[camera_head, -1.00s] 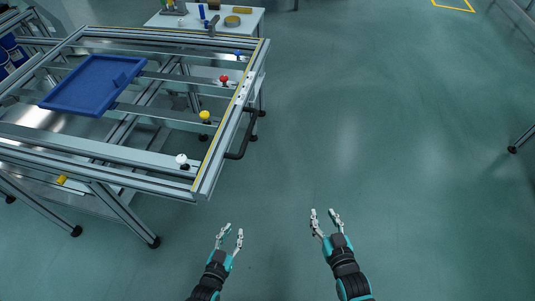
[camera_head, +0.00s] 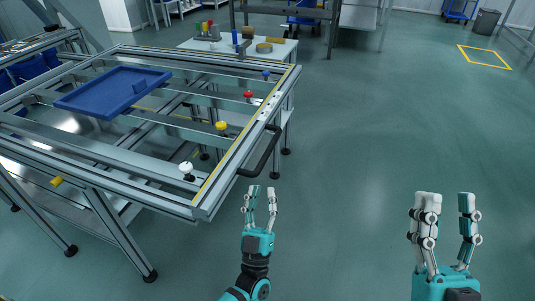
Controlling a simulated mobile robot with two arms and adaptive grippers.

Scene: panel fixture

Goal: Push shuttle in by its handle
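The shuttle appears to be the metal frame (camera_head: 206,208) with yellow-striped edges, a blue tray and coloured knobs, at the left in the head view. Its black bar handle (camera_head: 262,156) sticks out from the right end. My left gripper (camera_head: 260,190) is open and empty, just below the handle in the picture and apart from it. My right gripper (camera_head: 447,200) is open and empty, farther right over the floor and well away from the handle.
The blue tray (camera_head: 110,92) lies on the frame's rails. White (camera_head: 186,168), yellow (camera_head: 221,126), red (camera_head: 248,94) and blue (camera_head: 266,73) knobs line the right end. A small white table (camera_head: 285,52) stands behind. The floor to the right is clear.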

